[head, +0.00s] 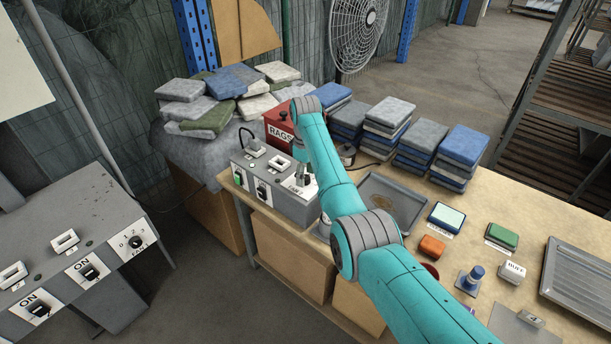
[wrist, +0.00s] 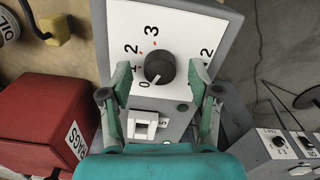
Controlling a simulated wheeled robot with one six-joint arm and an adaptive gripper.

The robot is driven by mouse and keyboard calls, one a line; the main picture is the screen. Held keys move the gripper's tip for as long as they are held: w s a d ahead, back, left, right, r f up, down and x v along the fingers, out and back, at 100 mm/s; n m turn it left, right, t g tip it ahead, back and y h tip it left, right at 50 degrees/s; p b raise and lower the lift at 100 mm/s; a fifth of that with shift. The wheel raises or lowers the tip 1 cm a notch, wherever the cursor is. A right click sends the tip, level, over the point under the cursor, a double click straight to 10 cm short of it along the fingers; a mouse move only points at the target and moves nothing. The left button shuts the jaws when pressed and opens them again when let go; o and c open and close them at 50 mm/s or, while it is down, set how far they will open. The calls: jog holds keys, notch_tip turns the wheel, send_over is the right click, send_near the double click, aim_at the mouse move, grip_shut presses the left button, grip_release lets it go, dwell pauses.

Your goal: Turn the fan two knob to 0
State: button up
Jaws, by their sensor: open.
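The fan two knob (wrist: 160,66) is a round dark knob on a white dial plate marked 0, 1, 2 and 3, with a partly hidden label ending in 2 at the right. Its pale pointer line faces down-left, towards the 0. My gripper (wrist: 160,77) is open, with one green finger on each side of the knob and visible gaps between. In the head view, my gripper (head: 303,177) is over the right end of the grey control box (head: 283,202), hiding the knob there.
A red rags box (head: 282,122) stands behind the control box, and a grey tray (head: 412,226) lies to its right. Folded cloth stacks (head: 389,115) line the table's back. Another grey panel with a fan knob (head: 135,241) stands at left.

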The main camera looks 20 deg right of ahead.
aim_at(306, 177)
notch_tip(306, 177, up, 11)
jog(key=shift+r, duration=0.2)
dwell(0.4)
